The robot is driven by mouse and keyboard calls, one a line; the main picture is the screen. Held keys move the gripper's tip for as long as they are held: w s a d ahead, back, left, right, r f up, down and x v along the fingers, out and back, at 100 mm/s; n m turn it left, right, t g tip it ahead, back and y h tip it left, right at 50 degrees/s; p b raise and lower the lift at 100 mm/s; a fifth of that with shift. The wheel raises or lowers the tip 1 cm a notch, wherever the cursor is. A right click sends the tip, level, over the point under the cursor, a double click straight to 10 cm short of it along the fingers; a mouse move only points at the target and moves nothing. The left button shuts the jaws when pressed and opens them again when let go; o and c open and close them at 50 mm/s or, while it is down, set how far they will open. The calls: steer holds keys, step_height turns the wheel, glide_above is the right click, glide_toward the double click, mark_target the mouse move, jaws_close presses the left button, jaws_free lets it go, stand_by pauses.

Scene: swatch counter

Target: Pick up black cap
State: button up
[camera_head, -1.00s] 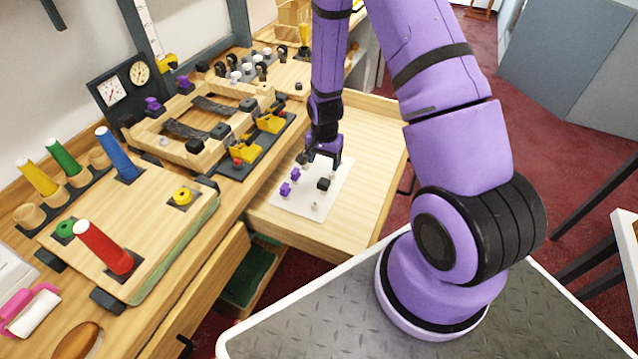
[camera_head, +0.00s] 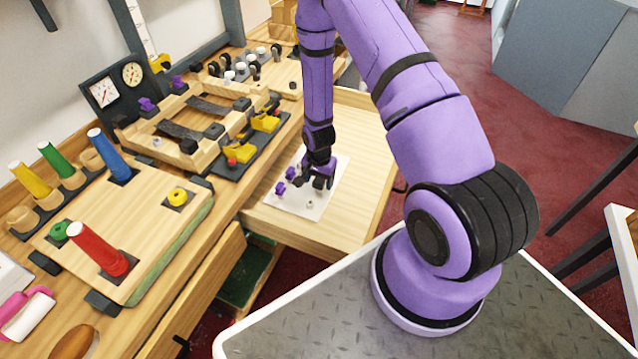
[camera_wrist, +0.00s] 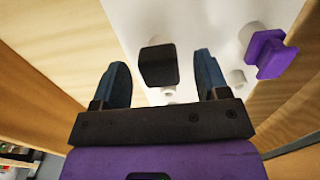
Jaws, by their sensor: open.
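The black cap (camera_wrist: 158,66) shows in the wrist view as a dark block on the white sheet, between the two fingertips of my gripper (camera_wrist: 164,85). The fingers are apart, with one on each side of the cap and a gap to each. In the head view my gripper (camera_head: 316,180) is low over the white sheet (camera_head: 304,206) in the pulled-out drawer. There the cap is hard to tell apart from the dark fingers. A purple cap (camera_wrist: 272,53) lies to the right in the wrist view.
Small white pegs (camera_wrist: 237,79) stand on the sheet close by. The wooden drawer (camera_head: 366,125) has bare floor beyond the sheet.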

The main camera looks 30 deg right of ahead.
steer(key=shift+f, duration=1.3)
steer(key=c, duration=1)
steer(key=shift+r, duration=0.1)
steer(key=shift+r, duration=0.8)
step_height(320, 180, up, 2)
steer(key=shift+s+r, duration=0.1)
steer(key=s+a, duration=0.2)
steer(key=s, duration=0.2)
steer(key=s+a, duration=0.2)
steer(key=s, duration=0.3)
steer(key=s+a+r, duration=0.1)
steer(key=s+a, duration=0.2)
steer(key=s, duration=0.2)
